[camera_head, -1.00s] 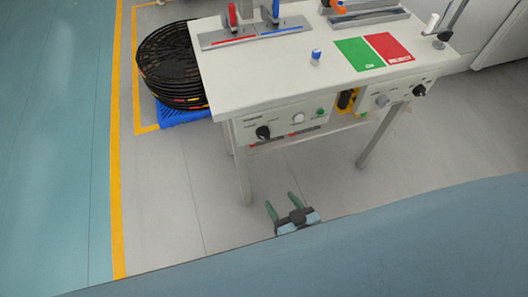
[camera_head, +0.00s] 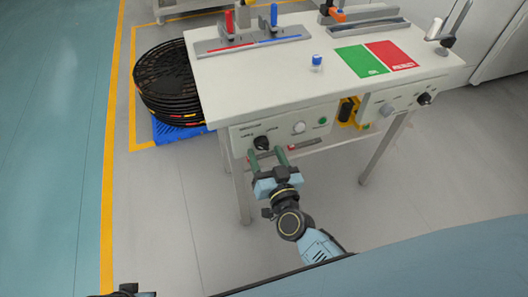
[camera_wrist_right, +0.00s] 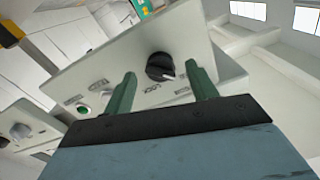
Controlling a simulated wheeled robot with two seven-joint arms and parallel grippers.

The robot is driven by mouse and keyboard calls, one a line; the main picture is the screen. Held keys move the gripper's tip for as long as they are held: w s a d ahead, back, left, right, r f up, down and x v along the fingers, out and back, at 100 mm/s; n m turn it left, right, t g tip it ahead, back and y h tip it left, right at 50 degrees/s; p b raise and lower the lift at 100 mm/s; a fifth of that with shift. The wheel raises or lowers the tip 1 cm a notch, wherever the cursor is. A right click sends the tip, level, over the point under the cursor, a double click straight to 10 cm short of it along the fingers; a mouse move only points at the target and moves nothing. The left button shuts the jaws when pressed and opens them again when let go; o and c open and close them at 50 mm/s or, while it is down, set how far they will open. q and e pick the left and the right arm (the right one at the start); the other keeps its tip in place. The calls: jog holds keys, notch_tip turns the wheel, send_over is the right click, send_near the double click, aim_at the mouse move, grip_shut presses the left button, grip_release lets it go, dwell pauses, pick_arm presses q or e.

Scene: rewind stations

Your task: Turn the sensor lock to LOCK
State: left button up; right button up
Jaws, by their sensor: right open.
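The sensor lock is a round black knob (camera_head: 261,143) on the left front panel of the table. In the right wrist view the knob (camera_wrist_right: 160,66) shows between and beyond my fingers, with a white mark towards the lower right. A label like LOCK (camera_wrist_right: 152,88) lies below it; the mark points at the other, unreadable label (camera_wrist_right: 183,91). My right gripper (camera_head: 266,153) is open and empty, just in front of and below the knob, its green fingers (camera_wrist_right: 161,70) towards the panel. Contact is not visible. Part of my left arm shows at the lower left; its jaws are hidden.
A white button (camera_head: 298,128) and green button (camera_head: 322,121) sit right of the knob. The second panel has another black knob (camera_head: 424,99). Black reels (camera_head: 165,75) stand left of the table. Floor in front is open.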

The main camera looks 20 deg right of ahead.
pick_arm(q)
jog(key=shift+d+r, duration=0.25)
jog(key=shift+r, duration=0.35)
pick_arm(e)
jog(key=shift+w, duration=1.05)
jog(key=c, duration=1)
